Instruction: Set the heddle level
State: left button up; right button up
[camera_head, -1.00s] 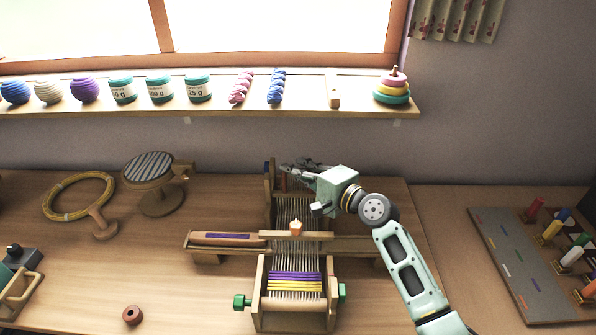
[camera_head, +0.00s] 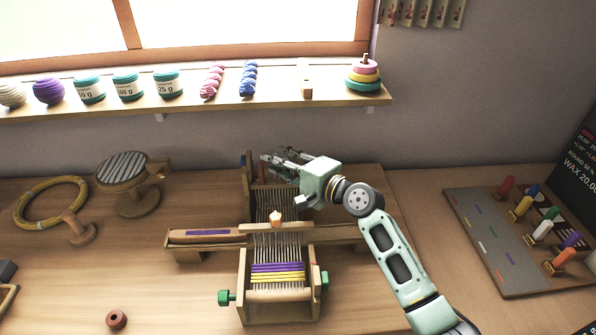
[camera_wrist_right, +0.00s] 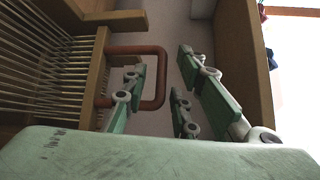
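The wooden loom (camera_head: 241,285) stands on the table with pale warp threads and a purple and yellow woven band at its front. A crossbar that looks like the heddle (camera_head: 290,228) spans the threads, with a small orange-tan knob on top; I cannot tell exactly whether it is level. My right gripper (camera_head: 285,160) is over the loom's back end. In the right wrist view its green fingers (camera_wrist_right: 158,98) are open. A reddish-brown U-shaped handle (camera_wrist_right: 162,80) on the loom frame shows between them, with no clear grip on it. My left gripper is not in view.
A shuttle-like piece with a purple stripe (camera_head: 200,234) lies left of the heddle. A grey board with colored pegs (camera_head: 490,245) is at right.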

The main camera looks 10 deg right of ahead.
jog(key=v, duration=1)
jog(key=shift+s+d+r, duration=0.1)
